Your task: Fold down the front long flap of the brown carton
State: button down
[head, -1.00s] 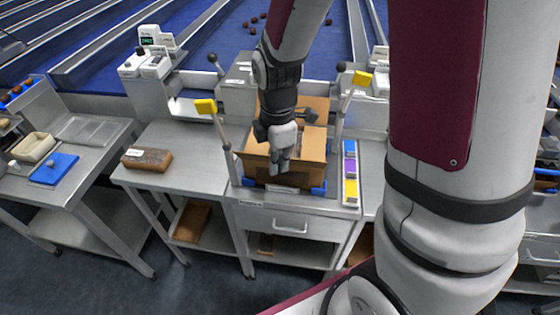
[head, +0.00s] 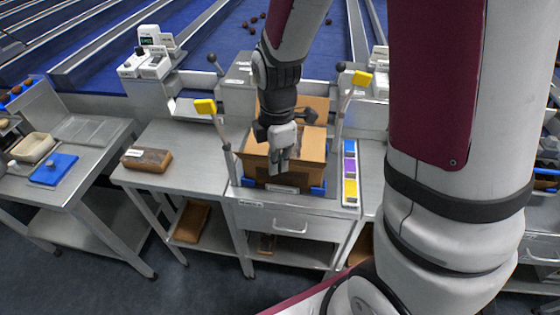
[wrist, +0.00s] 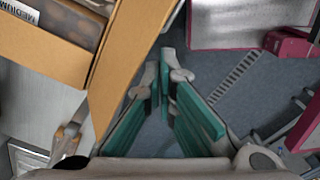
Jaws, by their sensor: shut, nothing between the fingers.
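The brown carton (head: 312,146) stands upright on the steel bench between two lever posts, with its back flap raised. Its front long flap (head: 312,167) slants outward over the shaded front wall. My gripper (head: 281,167) is shut and empty, pointing down at the carton's front and hiding the middle of that flap. In the wrist view the flap (wrist: 128,58) runs as a tan panel close to the left of my gripper (wrist: 166,75). I cannot tell whether they touch. Dates and a label show inside the carton at the upper left.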

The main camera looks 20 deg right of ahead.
jog(key=w+d+b, duration=0.2)
jog(key=w+d, duration=0.2)
jog(key=w, duration=0.3)
jog(key=shift+w+d+r, duration=0.15)
jog(key=shift+d+r, duration=0.15)
jog(key=shift+d, duration=0.1)
dwell(0.6)
jog(key=shift+w+d, duration=0.1)
jog(key=shift+w+d+b, duration=0.5)
jog(key=shift+w+d, duration=0.2)
jog(key=shift+w, duration=0.35)
jog(key=shift+f, duration=0.1)
